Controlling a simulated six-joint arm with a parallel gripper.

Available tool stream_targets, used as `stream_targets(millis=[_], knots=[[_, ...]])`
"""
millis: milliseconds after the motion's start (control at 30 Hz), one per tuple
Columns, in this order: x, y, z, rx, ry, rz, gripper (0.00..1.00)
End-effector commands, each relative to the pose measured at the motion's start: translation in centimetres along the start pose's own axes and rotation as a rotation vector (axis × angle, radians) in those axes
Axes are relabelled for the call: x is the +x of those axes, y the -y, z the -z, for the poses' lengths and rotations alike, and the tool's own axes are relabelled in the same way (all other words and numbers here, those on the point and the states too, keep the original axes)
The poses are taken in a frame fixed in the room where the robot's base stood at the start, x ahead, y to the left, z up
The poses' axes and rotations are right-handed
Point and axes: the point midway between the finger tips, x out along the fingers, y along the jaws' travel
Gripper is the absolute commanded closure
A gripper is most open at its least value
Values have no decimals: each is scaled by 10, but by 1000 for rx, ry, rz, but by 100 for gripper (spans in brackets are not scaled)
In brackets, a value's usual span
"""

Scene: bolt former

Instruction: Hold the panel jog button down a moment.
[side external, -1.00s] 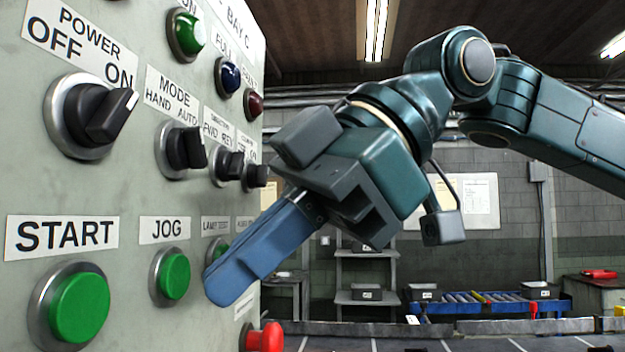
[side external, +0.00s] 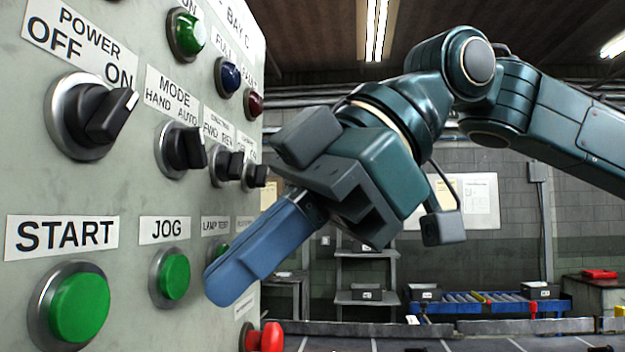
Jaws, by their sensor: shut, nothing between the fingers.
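The green jog button (side external: 175,276) sits in a metal ring on the grey panel (side external: 130,200), under the JOG label (side external: 164,230). My gripper (side external: 217,292) is shut and empty, its blue fingers pointing down and left toward the panel. The fingertips show just right of the jog button in the side external view. The button's face is in clear view with no finger over it. I cannot tell how far the tips stand off the panel. The fingers partly hide the green lamp test button (side external: 221,248) behind them.
A larger green start button (side external: 78,306) is left of the jog button. A red button (side external: 265,337) sticks out below my fingers. Several black selector knobs, such as the mode knob (side external: 186,148), stick out above. Right of the panel is open room.

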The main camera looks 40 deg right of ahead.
Motion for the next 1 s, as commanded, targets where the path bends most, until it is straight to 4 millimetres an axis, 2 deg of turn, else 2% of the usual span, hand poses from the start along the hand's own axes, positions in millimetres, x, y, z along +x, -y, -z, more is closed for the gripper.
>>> stream_targets(millis=[1000], knots=[[6, -5, 5, 0, 0, 0, 100]])
